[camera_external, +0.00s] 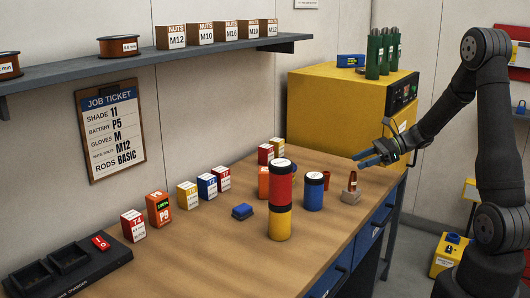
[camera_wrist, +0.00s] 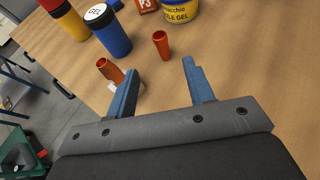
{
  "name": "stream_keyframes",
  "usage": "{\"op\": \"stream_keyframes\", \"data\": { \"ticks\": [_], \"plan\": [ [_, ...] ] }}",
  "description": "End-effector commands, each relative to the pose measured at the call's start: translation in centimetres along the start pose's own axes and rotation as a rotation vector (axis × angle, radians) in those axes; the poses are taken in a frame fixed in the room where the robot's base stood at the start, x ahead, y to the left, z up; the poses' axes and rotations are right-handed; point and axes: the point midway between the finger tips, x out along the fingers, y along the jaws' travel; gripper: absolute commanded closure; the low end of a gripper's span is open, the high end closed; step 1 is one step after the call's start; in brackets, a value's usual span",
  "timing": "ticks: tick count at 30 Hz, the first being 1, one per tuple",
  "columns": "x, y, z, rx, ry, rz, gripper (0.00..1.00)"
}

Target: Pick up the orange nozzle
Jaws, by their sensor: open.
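Two small orange nozzle-like pieces stand on the bench. One orange piece (camera_external: 352,180) sits on a small pale block (camera_external: 351,196); in the wrist view an orange piece (camera_wrist: 106,76) shows left of my left finger, partly hidden. The other, a plain tapered orange cup (camera_wrist: 160,43), stands upright beyond my fingertips, between their lines; it also shows in the external view (camera_external: 326,179), right of the blue canister. I cannot tell which one is the orange nozzle. My gripper (camera_external: 361,158) is open and empty, above the bench; it also shows in the wrist view (camera_wrist: 158,68).
The blue canister (camera_external: 314,192) and a red-and-yellow stack (camera_external: 280,215) stand close by. A yellow-labelled tub (camera_wrist: 178,10) and a red box (camera_wrist: 146,5) are beyond the cup. A yellow cabinet (camera_external: 335,105) stands behind. Bare bench lies right of the cup in the wrist view.

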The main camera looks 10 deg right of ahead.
Motion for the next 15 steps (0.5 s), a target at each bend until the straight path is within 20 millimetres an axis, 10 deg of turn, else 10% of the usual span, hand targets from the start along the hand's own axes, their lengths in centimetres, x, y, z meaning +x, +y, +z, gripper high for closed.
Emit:
{"op": "stream_keyframes", "data": {
  "ticks": [15],
  "plan": [
    [7.7, 0.0, 0.0, -0.002, 0.001, 0.001, 0.52]
  ]
}}
